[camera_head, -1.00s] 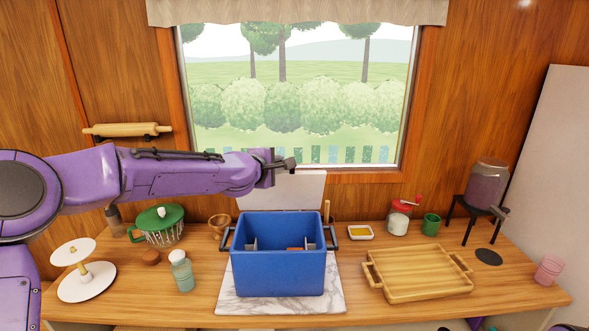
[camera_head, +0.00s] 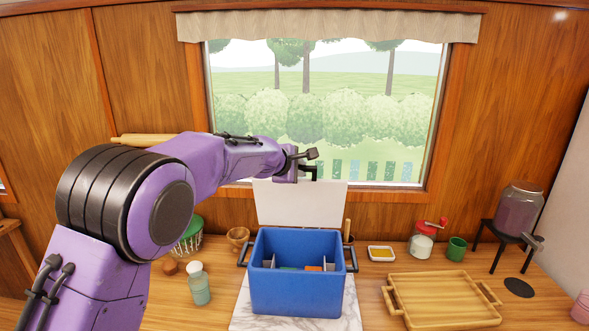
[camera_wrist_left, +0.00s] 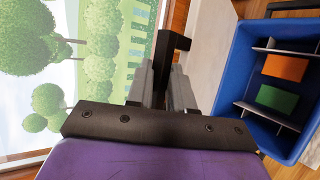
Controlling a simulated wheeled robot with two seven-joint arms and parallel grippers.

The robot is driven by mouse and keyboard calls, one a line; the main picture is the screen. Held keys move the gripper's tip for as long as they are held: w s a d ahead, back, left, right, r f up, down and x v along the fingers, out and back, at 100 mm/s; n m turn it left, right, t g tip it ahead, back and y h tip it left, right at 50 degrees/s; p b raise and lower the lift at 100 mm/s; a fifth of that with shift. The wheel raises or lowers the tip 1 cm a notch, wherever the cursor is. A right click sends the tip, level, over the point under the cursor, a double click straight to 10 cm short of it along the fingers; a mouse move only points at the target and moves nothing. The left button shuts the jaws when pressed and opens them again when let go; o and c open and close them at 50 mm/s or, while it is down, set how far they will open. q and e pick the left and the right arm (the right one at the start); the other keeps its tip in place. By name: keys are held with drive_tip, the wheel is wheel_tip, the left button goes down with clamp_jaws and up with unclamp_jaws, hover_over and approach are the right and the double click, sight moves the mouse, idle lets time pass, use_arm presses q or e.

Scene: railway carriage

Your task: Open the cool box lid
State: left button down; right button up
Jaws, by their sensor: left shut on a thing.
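The blue cool box (camera_head: 296,281) stands open on a marble slab (camera_head: 245,318) on the counter. Its white lid (camera_head: 300,207) stands upright at the box's back edge, in front of the window. My left gripper (camera_head: 303,166) is at the lid's top edge and is shut on the lid; its exact grip is partly hidden. An orange block (camera_wrist_left: 285,67) and a green block (camera_wrist_left: 277,100) lie inside between dividers. My right gripper is not in view.
A wooden tray (camera_head: 440,305) lies right of the box. A red-topped jar (camera_head: 421,243), a green cup (camera_head: 456,248) and a dispenser on a stand (camera_head: 519,209) are farther right. The window (camera_head: 325,120) is close behind the lid.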

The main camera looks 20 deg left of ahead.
use_arm(q)
drive_tip(key=shift+d+f, duration=0.2)
drive_tip(key=c, duration=1.1)
unclamp_jaws()
drive_tip(key=shift+w, duration=0.25)
drive_tip(key=shift+s+a+r, duration=0.1)
drive_tip(key=shift+s+a, duration=0.05)
drive_tip(key=b+v, duration=0.3)
drive_tip(key=v, duration=0.7)
drive_tip(key=shift+r, duration=0.1)
drive_tip(key=shift+s, duration=0.15)
